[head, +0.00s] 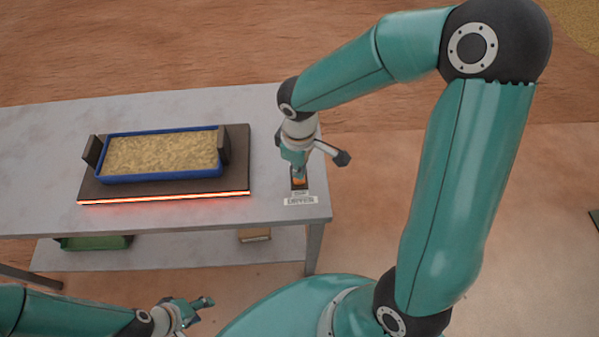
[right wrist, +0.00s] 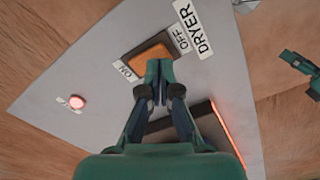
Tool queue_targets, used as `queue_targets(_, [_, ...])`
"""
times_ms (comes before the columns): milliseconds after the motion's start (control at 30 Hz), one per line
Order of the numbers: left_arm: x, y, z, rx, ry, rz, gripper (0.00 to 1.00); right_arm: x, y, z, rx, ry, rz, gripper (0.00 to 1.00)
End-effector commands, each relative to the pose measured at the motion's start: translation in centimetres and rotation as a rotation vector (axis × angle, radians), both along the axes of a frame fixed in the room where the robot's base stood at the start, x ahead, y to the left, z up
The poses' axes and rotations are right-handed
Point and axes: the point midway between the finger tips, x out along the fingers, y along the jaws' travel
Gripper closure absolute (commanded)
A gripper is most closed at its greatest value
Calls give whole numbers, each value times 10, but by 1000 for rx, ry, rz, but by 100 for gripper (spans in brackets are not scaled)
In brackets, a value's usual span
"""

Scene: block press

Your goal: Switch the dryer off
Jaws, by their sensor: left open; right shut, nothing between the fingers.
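The dryer switch is an orange rocker (right wrist: 152,62) in a dark frame at the table's right end. It also shows in the head view (head: 299,182). The OFF label (right wrist: 182,40) lies by one end, the ON label (right wrist: 127,71) by the other, and the DRYER label (right wrist: 193,28) beyond OFF. My right gripper (right wrist: 159,72) is shut and empty, its fingertips over the rocker's edge; contact cannot be told. The dryer (head: 165,198) is a dark plate with a glowing orange-red front edge. My left gripper (head: 197,304) is open and empty, low in front of the table.
A blue tray (head: 160,177) of pale yellow grains sits on the dryer between dark upright blocks. A red light (right wrist: 77,102) glows on the grey tabletop (head: 60,215). A green bin (head: 95,243) and a small brown box (head: 254,235) are on the shelf below.

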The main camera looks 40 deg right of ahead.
Motion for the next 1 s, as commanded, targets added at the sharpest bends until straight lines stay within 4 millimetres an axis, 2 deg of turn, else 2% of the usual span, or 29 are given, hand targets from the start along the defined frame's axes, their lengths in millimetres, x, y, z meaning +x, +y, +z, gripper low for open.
queue_targets(1000, [0,0,-9,0,0,0,54,-1,-1,-9,0,0,-2,100])
